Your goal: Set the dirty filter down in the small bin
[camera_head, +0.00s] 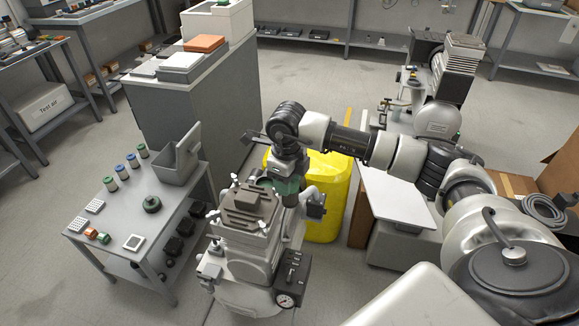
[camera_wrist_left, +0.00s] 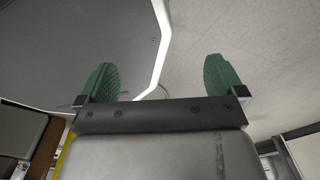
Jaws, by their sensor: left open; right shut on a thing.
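The small bin (camera_head: 179,165) is a grey open-topped box at the back right of the small grey table (camera_head: 140,235). My right gripper (camera_head: 280,186), with green fingers, points down beside the top of the grey compressor (camera_head: 245,215), to the right of the bin and apart from it. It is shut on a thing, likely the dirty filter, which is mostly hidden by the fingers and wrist. My left gripper (camera_wrist_left: 158,75) shows only in the left wrist view, with its green fingers wide apart and nothing between them.
Several small capped jars (camera_head: 127,170) and a dark round part (camera_head: 151,204) are on the small table. A yellow bin (camera_head: 325,205) stands behind the compressor. A grey cabinet (camera_head: 190,110) stands behind the table. Open floor lies left of the table.

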